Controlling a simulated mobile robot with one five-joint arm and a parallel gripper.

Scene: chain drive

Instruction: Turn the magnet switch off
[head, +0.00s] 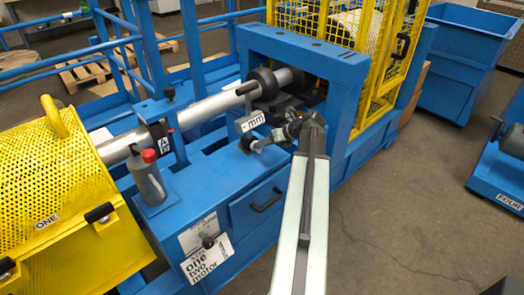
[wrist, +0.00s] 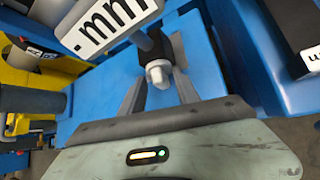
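A small knob with a pale tip and a dark collar shows in the wrist view (wrist: 157,70), under a white "mm" plate (wrist: 103,22). I take it for the magnet switch. In the head view the "mm" plate (head: 250,121) hangs in front of the shaft, and the knob is small and partly hidden below it. My gripper (head: 262,143) reaches in from the right, just below the plate. In the wrist view its two fingers (wrist: 158,80) stand apart, one on each side of the knob. Whether they touch it is unclear.
A grey bottle with a red cap (head: 148,180) stands on the blue bench left of my arm. A yellow mesh guard (head: 60,180) is at the left. A blue frame (head: 300,48) rises behind my gripper. Grey floor (head: 400,220) is open at the right.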

